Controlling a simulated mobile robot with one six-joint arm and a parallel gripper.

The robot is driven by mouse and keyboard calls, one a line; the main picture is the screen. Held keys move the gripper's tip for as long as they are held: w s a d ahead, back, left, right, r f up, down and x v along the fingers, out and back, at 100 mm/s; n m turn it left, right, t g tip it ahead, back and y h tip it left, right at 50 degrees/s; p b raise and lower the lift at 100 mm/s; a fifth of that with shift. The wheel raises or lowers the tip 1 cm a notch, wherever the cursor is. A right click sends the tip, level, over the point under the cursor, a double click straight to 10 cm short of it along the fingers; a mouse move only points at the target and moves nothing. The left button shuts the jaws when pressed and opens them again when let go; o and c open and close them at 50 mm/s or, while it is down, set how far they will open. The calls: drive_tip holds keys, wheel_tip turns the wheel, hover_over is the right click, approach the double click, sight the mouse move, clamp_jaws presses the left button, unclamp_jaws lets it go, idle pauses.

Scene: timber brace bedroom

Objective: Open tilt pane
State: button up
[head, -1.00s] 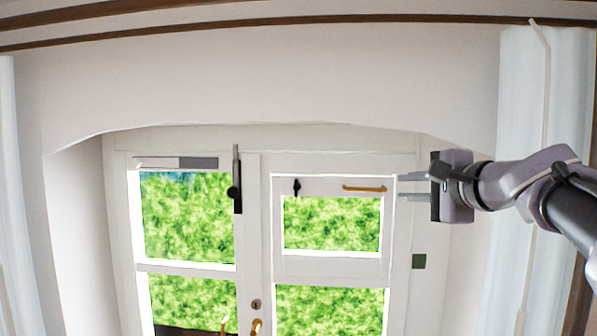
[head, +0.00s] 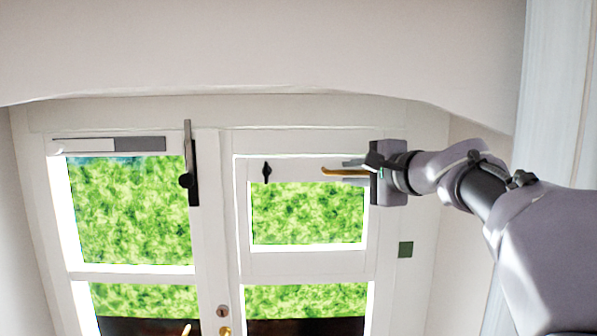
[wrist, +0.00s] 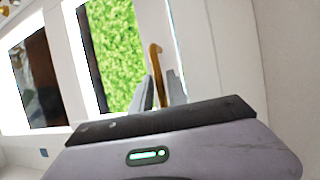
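The tilt pane (head: 308,262) is the small white-framed window in the upper part of the right door leaf, and it looks closed. A brass bar handle (head: 333,171) lies across its top rail near the right corner. A small black latch (head: 266,173) sits on the same rail to the left. My gripper (head: 354,172) is at the handle's right end, fingers pointing left, one above and one below the bar. In the wrist view the brass handle (wrist: 155,58) runs between the two separated fingers. Contact with the handle cannot be made out.
The left door leaf (head: 130,268) has a grey closer box (head: 110,144) and a tall dark bolt (head: 192,170) at its top. A brass door handle (head: 225,331) is below. A pale curtain (head: 557,95) hangs far right.

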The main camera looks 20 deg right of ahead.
clamp_jaws()
idle(1.3)
